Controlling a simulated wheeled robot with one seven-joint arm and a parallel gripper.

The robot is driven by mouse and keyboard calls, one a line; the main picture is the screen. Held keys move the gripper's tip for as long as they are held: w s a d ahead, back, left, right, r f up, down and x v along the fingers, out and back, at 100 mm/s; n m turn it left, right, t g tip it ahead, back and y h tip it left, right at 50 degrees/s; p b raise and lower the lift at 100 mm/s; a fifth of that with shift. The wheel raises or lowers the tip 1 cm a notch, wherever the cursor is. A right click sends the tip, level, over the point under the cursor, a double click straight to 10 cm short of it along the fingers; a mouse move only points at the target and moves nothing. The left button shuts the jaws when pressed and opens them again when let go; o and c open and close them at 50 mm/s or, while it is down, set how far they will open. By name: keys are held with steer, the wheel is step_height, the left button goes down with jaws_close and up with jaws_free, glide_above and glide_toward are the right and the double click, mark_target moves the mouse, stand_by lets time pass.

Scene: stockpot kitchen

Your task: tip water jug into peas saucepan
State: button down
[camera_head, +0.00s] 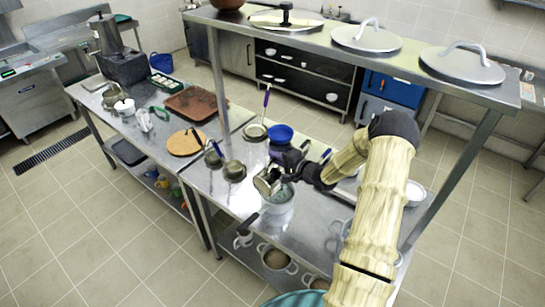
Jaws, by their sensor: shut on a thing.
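My gripper (284,172) is shut on a small shiny metal jug (267,184) over the steel table. The jug is tilted, and its rim is toward the lower left. Just below it stands a light metal saucepan (277,217) with greenish contents, likely the peas. The jug overlaps the saucepan's back left rim in this view. I cannot tell whether they touch or whether water is flowing. My gripper and wrist hide part of the jug.
Small pots (234,171) and a round wooden board (186,143) are to the left. An overhead steel shelf (385,63) with lids spans above the table. Bare tabletop (215,190) lies left of the saucepan.

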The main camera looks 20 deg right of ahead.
steer(key=shift+w+d+r+m+y+p, duration=0.25)
steer(key=shift+w+d+m+p, duration=0.3)
steer(key=shift+d, duration=0.25)
steer(key=shift+w+d+r+m+y+p, duration=0.15)
steer(key=shift+w+d+r+m+p, duration=0.15)
steer(key=shift+d+m+p, duration=0.35)
steer(key=shift+w+d+f+m+g+y, duration=0.15)
steer(key=shift+w+d+m, duration=0.2)
steer(key=shift+d, duration=0.25)
steer(key=shift+w+d+f+m+g+y, duration=0.1)
steer(key=shift+w+d+m, duration=0.25)
steer(key=shift+d, duration=0.3)
steer(key=shift+w+d+f+m+g+y, duration=0.15)
steer(key=shift+w+d+m, duration=0.1)
steer(key=shift+d+m, duration=0.25)
steer(key=shift+d+r, duration=0.1)
steer(key=shift+d, duration=0.05)
steer(key=shift+s, duration=0.1)
stand_by(0.5)
